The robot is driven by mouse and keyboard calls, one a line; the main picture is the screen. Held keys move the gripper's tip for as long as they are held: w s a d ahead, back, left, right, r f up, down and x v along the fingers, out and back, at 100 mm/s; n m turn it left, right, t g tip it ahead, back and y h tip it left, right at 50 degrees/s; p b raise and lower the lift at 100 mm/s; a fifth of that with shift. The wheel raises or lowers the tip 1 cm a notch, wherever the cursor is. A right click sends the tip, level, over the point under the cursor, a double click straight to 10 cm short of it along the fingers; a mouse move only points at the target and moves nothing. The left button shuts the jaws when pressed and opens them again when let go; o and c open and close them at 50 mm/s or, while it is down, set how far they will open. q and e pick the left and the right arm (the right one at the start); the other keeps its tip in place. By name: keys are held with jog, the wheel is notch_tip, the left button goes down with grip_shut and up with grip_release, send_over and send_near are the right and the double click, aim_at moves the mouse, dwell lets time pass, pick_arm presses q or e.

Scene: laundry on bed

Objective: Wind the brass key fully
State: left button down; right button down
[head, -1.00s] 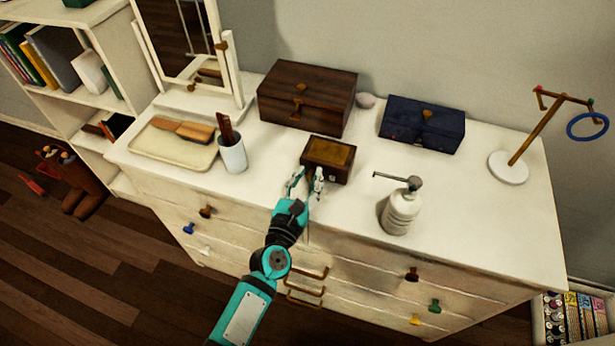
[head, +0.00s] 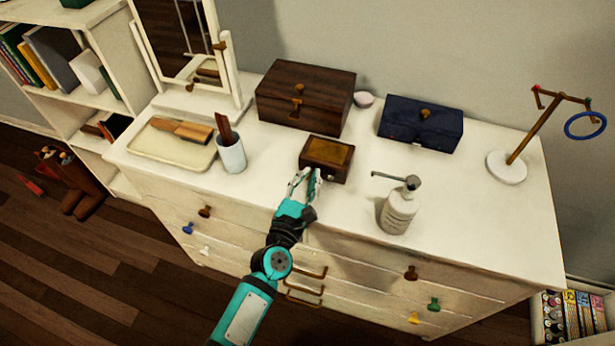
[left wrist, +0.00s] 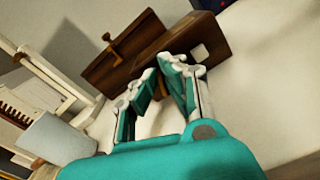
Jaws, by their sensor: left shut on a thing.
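The small wooden box (head: 327,158) with a brass-coloured top panel sits near the front middle of the white dresser. It also shows in the left wrist view (left wrist: 218,38), with a pale square on its side. My left gripper (head: 306,176) is at the box's front left side, with its fingertips close against it. In the left wrist view its fingers (left wrist: 163,80) converge towards the box. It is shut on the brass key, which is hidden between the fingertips. My right gripper is not in view.
A large brown chest (head: 305,97) and a dark blue box (head: 421,123) stand behind. A pump bottle (head: 398,208) stands to the right, and a white cup (head: 231,155) and tray (head: 160,152) to the left. The dresser top (head: 460,215) is clear at front right.

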pick_arm(q)
jog(key=c, duration=1.5)
grip_release()
jog(key=v, duration=1.2)
jog(key=shift+a, duration=0.1)
